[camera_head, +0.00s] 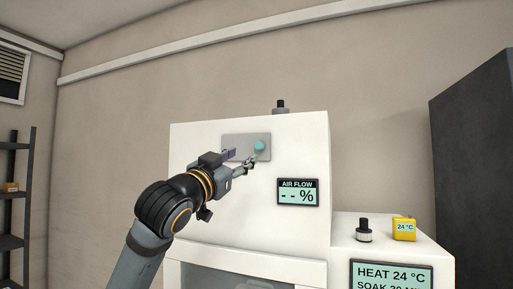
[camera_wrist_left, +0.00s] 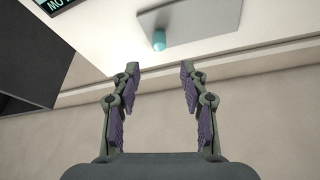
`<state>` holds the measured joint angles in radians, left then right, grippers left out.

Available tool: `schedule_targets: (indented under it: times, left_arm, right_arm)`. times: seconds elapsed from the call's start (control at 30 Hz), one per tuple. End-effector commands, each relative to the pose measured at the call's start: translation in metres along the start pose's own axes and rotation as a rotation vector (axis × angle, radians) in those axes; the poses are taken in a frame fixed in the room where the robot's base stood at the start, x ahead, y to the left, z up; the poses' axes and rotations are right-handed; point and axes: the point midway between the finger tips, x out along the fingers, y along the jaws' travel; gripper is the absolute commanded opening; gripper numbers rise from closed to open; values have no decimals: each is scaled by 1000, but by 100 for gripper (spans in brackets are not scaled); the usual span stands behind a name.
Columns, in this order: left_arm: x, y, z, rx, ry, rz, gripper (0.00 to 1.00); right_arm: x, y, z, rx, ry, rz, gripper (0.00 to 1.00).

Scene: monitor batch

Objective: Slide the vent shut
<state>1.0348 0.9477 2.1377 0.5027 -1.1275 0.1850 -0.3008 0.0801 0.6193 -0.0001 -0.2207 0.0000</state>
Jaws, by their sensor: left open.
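The vent slide is a grey plate (camera_head: 232,142) on the upper front of a white machine, with a round teal knob (camera_head: 259,146) near its right end. In the left wrist view the plate (camera_wrist_left: 205,20) is at the top, and the knob (camera_wrist_left: 159,41) stands out from it, centred between the fingers and beyond their tips. My left gripper (camera_head: 242,157) is open and empty in front of the plate, just left of and below the knob. In the left wrist view its fingers (camera_wrist_left: 159,68) are apart. My right gripper is not in view.
An AIR FLOW display (camera_head: 297,192) reading "-- %" is right of and below the plate. A black-and-white knob (camera_head: 364,232) and a yellow 24 °C block (camera_head: 404,230) stand on the lower right ledge. A tall dark cabinet (camera_head: 475,170) is at right.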

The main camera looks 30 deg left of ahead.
Motion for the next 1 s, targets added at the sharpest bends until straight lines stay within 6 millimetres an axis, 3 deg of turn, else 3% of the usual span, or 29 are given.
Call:
schedule_targets:
  times: [0.03, 0.2, 0.43, 0.83, 1.0]
  left_arm:
    - [11, -1, -6, -6, -2, 4, 44]
    - [49, -1, -7, -7, -4, 5, 44]
    - [87, 0, -4, -4, -2, 2, 44]
    - [96, 1, 0, 0, -1, 1, 44]
    - [96, 1, 0, 0, -1, 1, 21]
  right_arm:
    - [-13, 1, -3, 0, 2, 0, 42]
    - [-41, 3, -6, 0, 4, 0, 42]
    - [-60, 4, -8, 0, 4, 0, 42]
    - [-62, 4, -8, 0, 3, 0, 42]
    - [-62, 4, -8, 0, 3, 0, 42]
